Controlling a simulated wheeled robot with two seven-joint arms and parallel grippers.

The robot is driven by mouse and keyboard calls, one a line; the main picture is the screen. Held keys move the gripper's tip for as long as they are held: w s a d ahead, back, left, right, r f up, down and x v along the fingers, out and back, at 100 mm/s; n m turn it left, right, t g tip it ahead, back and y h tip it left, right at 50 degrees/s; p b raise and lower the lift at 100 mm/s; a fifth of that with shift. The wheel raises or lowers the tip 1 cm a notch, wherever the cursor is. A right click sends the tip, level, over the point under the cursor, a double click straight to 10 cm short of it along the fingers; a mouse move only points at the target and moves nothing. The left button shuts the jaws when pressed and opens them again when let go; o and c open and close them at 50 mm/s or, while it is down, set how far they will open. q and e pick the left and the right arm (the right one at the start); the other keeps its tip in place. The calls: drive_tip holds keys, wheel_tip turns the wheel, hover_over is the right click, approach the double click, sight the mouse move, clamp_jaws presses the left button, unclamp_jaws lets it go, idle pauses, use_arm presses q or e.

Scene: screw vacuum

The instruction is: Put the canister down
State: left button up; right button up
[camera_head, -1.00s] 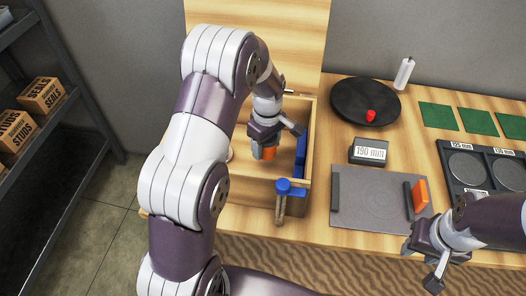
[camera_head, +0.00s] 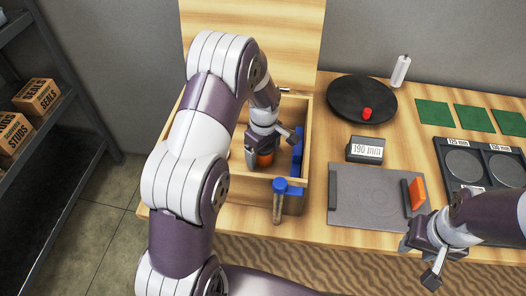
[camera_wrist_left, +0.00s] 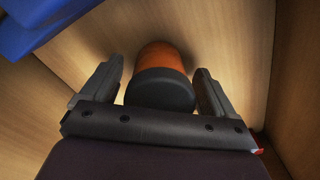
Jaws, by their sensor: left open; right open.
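The canister (camera_wrist_left: 160,75) is orange with a black end. In the left wrist view it lies between the two fingers of my left gripper (camera_wrist_left: 160,88), with a small gap on each side. In the head view the orange canister (camera_head: 264,160) shows inside the open wooden box (camera_head: 307,120), partly hidden by the gripper. My left gripper (camera_head: 264,150) is open around it, down inside the box. Whether the canister touches the box floor is hard to tell. My right gripper (camera_head: 428,262) is open and empty at the table's front right.
A blue-headed tool (camera_head: 280,187) stands at the box's front right corner, and blue pieces line its right wall. A grey plate (camera_head: 370,200), a 190 mm display (camera_head: 366,150) and a black disc (camera_head: 362,100) are to the right.

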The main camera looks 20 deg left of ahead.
use_arm(q)
wheel_tip(320, 180, up, 12)
drive_tip(key=shift+w, duration=0.1)
